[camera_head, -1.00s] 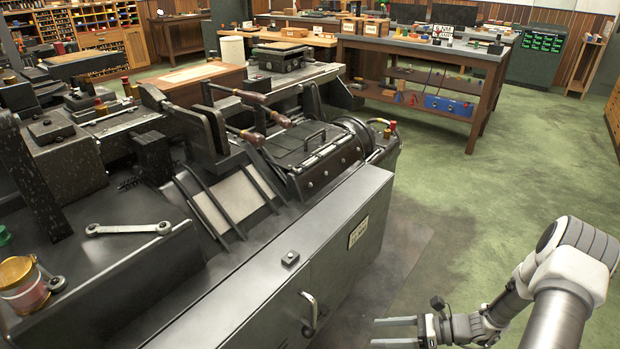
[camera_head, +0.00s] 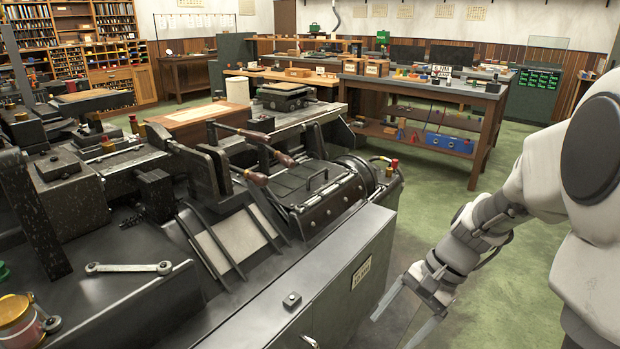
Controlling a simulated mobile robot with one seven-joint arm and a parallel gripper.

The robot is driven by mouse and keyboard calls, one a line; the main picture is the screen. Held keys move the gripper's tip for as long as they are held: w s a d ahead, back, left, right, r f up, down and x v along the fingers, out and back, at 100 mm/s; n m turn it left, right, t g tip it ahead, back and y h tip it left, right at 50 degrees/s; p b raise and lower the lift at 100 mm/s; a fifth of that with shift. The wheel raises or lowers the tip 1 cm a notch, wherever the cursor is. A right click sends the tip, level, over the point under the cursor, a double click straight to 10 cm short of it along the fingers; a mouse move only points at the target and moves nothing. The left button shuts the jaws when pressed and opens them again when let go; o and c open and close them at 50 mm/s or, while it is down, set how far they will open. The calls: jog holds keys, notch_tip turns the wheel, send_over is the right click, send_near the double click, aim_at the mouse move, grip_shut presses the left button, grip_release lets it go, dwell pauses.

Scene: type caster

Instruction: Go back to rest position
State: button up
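My gripper (camera_head: 408,318) is at the lower right of the head view, at the end of my white and grey arm. Its two pale fingers are apart, with nothing between them, and they point down and to the left. The gripper is in front of the right side of the type caster's grey cabinet (camera_head: 345,285), over the green floor. I cannot tell how far it is from the cabinet. My arm fills the right edge and hides part of the floor there.
The type caster (camera_head: 320,185) takes up the left and middle.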

jog(key=s+a+r+n+t+h+p, duration=0.1)
jog(key=s+r+n+t+h, duration=0.5)
jog(key=s+r+n, duration=0.7)
notch_tip(320, 180, up, 22)
jog(key=w+m+p, duration=0.1)
jog(key=m+p, duration=0.2)
jog(key=p, duration=1.6)
jog(key=shift+w+a+f+y+p, duration=0.2)
jog(key=shift+w+y+p, duration=0.05)
jog(key=shift+y+p, duration=0.15)
jog(key=shift+a, duration=0.1)
